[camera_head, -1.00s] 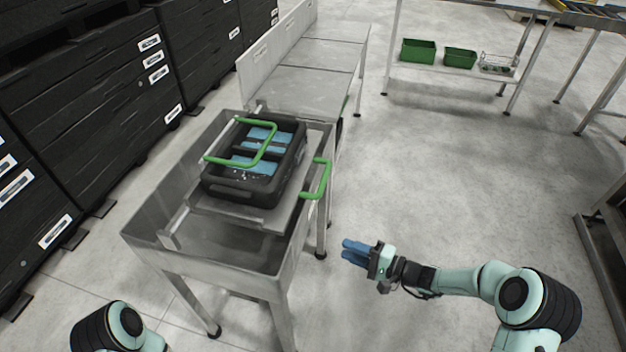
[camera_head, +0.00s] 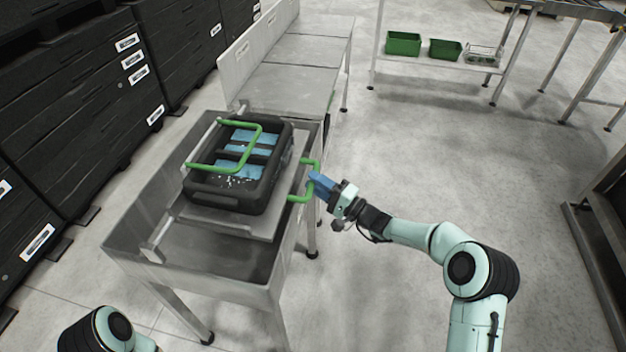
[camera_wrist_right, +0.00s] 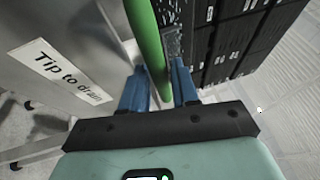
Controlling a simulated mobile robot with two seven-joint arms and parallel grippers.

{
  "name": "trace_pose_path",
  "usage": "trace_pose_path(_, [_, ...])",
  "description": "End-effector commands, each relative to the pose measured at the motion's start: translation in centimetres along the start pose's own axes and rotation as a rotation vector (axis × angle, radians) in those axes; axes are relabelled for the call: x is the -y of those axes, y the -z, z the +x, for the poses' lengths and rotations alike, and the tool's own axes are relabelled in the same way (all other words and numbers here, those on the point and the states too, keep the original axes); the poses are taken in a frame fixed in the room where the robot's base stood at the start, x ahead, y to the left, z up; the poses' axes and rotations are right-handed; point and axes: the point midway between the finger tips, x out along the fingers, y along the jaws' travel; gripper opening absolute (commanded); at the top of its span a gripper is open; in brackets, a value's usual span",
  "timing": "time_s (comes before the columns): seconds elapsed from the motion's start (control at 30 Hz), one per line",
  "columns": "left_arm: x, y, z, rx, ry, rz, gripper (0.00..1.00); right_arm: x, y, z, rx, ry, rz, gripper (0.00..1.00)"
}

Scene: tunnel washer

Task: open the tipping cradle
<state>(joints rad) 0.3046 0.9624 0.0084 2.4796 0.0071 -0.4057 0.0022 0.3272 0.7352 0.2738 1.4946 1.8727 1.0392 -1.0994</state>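The tipping cradle (camera_head: 233,220) is a metal plate set in a steel trough, with a black crate (camera_head: 228,196) on it. A green bar (camera_head: 252,150) lies over the crate, and a green side handle (camera_head: 300,198) sticks out at the cradle's right. My right gripper (camera_head: 316,184) is at that side handle. In the right wrist view the green handle (camera_wrist_right: 147,45) runs between the two blue fingers (camera_wrist_right: 160,84), which stand apart with gaps beside it. My left gripper is not in view; only part of my left arm shows at the bottom left.
A label reading "Tip to drain" (camera_wrist_right: 62,70) is on the metal panel beside the handle. A steel bench (camera_head: 290,88) adjoins the trough (camera_head: 125,240) at the back. Black stacked containers (camera_head: 85,90) stand at left.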

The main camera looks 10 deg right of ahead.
Motion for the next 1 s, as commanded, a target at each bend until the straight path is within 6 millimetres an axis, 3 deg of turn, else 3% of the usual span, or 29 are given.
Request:
trace_pose_path(0.13, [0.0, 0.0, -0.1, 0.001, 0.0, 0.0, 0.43, 0.0, 0.0, 1.1, 0.0, 0.0, 0.001, 0.29])
trace_pose_path(0.43, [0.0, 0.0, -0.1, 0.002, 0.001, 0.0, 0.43, 0.0, 0.0, 1.4, 0.0, -0.001, 0.0, 0.29])
trace_pose_path(0.47, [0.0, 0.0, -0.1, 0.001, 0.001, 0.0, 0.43, 0.0, 0.0, 1.4, 0.0, -0.001, 0.0, 0.26])
trace_pose_path(0.53, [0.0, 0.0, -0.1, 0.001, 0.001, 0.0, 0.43, 0.0, 0.0, 1.4, 0.0, -0.001, 0.0, 0.03])
trace_pose_path(0.57, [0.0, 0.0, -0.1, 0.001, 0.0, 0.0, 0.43, 0.0, 0.0, 1.4, 0.0, -0.001, 0.0, 0.0])
trace_pose_path(1.0, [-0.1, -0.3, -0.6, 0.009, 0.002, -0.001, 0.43, 1.4, 0.8, 0.7, -0.002, -0.027, -0.015, 0.0])
